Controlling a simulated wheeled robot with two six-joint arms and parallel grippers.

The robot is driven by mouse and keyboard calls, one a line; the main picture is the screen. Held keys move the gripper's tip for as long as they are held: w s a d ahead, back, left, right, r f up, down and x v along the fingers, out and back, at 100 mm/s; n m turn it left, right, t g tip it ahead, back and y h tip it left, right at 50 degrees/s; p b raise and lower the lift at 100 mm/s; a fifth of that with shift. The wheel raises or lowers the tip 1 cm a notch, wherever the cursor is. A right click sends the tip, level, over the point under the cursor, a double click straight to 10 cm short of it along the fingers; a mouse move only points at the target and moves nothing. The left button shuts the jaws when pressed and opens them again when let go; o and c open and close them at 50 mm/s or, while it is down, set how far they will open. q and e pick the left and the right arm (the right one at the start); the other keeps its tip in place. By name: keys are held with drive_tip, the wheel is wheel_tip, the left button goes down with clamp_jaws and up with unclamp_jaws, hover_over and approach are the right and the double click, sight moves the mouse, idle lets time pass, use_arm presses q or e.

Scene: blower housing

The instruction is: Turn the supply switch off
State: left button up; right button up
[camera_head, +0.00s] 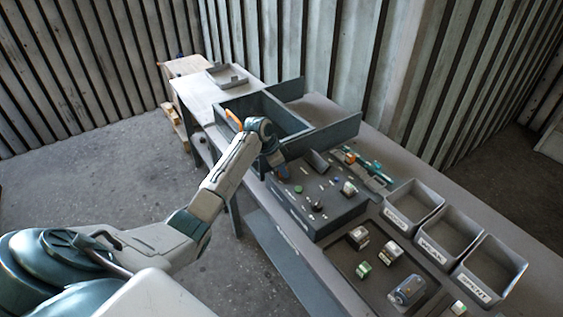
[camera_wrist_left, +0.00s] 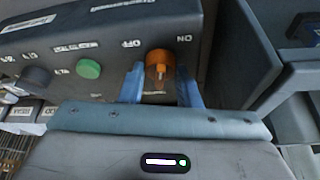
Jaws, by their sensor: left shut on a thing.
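The supply switch is an orange rotary knob (camera_wrist_left: 160,66) on the dark control panel (camera_wrist_left: 110,30), with OFF printed to its left and ON to its right in the left wrist view. My left gripper (camera_wrist_left: 160,88) has its blue fingers on either side of the knob and is shut on it. In the head view my left gripper (camera_head: 280,168) is at the far end of the grey control box (camera_head: 330,213), and the knob is hidden there. My right gripper is not in view.
A green button (camera_wrist_left: 88,68) and a dark knob (camera_wrist_left: 36,76) sit left of the switch on the panel. An open grey housing (camera_head: 262,108) stands behind the box. Labelled bins (camera_head: 490,270) and a parts tray (camera_head: 335,256) are at right.

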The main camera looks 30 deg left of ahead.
use_arm(q)
drive_tip(key=shift+r+n+t+y+p, duration=0.3)
drive_tip(key=shift+n+p, duration=0.25)
drive_tip(key=shift+n, duration=0.45)
drive_tip(key=shift+d+f+n+y+p, duration=0.15)
drive_tip(key=shift+n+y+p, duration=0.15)
drive_tip(key=shift+n, duration=0.6)
drive_tip(key=n+y, duration=0.1)
drive_tip(key=n, duration=0.2)
drive_tip(key=shift+n, duration=0.3)
drive_tip(key=n+y, duration=0.2)
drive_tip(key=n, duration=0.2)
drive_tip(key=shift+d, duration=0.15)
drive_tip(key=o, duration=1)
drive_tip(key=shift+c, duration=0.2)
